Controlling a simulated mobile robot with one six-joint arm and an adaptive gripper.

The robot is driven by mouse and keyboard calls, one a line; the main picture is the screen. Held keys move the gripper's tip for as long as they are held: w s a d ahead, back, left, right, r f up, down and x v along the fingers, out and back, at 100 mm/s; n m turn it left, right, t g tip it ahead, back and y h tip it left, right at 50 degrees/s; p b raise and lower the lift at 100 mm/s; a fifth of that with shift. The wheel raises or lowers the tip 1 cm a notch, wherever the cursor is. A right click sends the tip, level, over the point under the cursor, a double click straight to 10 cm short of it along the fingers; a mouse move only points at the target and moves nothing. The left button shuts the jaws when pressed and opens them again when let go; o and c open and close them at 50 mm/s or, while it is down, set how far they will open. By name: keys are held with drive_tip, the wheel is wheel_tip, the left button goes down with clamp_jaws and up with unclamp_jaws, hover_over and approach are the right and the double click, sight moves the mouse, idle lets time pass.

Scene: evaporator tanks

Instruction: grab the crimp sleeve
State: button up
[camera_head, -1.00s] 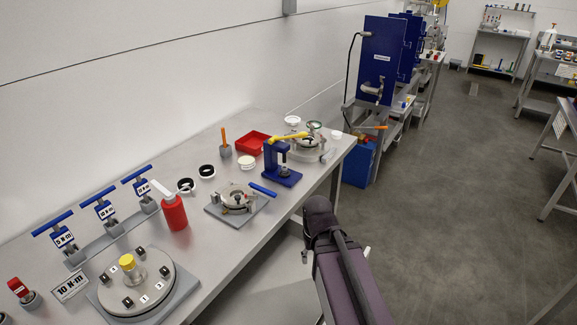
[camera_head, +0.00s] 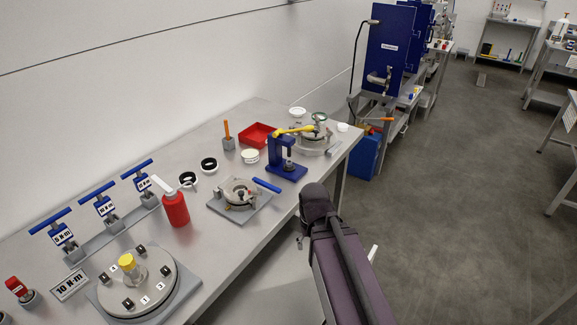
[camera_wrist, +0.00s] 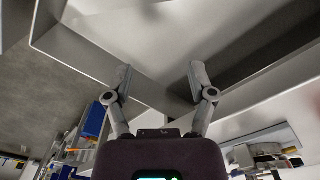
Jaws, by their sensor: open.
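I cannot tell for sure which item is the crimp sleeve; no part is clearly recognisable as it. My gripper (camera_wrist: 160,78) shows in the wrist view with its two fingers spread wide and nothing between them. Bare grey metal surfaces and edges of a bench fill the view beyond the fingertips. In the head view my gripper is hidden behind my purple arm, beside the bench's front edge. The workbench (camera_head: 110,228) carries a blue press (camera_head: 286,170), a clamp fixture (camera_head: 240,195) with a blue handle and a round fixture (camera_head: 318,138) with a yellow-handled tool.
Black rings (camera_head: 209,165), a white round part (camera_head: 250,156), a red tray (camera_head: 258,135) and a red bottle (camera_head: 175,209) stand on the bench. A bolted disc (camera_head: 140,288) is at the near end. Blue cabinets (camera_head: 386,50) stand beyond. The floor (camera_head: 460,170) to the right is clear.

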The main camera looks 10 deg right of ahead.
sight(287, 163)
drive_tip(key=w+r+n+t+h+b, duration=0.1)
drive_tip(key=w+n+t, duration=0.2)
drive_tip(key=w+n, duration=0.3)
drive_tip(key=w+r+n+t+h, duration=0.2)
drive_tip(key=w+n+t, duration=0.1)
drive_tip(key=w+n, duration=0.4)
drive_tip(key=w+r+n+t+h+b, duration=0.1)
drive_tip(key=w+r+n+t+h, duration=0.1)
drive_tip(key=w+n, duration=0.4)
drive_tip(key=shift+w+a+n+t+b, duration=0.2)
drive_tip(key=shift+n+t, duration=0.2)
drive_tip(key=shift+n, duration=0.8)
drive_tip(key=shift+w+a+n+t+b, duration=0.15)
drive_tip(key=shift+n+t, duration=0.25)
drive_tip(key=shift+n, duration=0.8)
drive_tip(key=w+a+r+n+t, duration=0.1)
drive_tip(key=n, duration=0.1)
drive_tip(key=w+a+n, duration=0.1)
drive_tip(key=n, duration=0.1)
drive_tip(key=w+a+r+n+t, duration=0.1)
drive_tip(key=n, duration=0.1)
drive_tip(key=shift+w+a+r+n+t+y, duration=0.1)
drive_tip(key=shift+w+r+n+t+y, duration=0.2)
drive_tip(key=shift+r+n, duration=0.1)
drive_tip(key=shift+w+a+r+n+t, duration=0.25)
drive_tip(key=shift+a+n+t, duration=0.1)
drive_tip(key=shift+n, duration=0.35)
drive_tip(key=shift+b, duration=0.3)
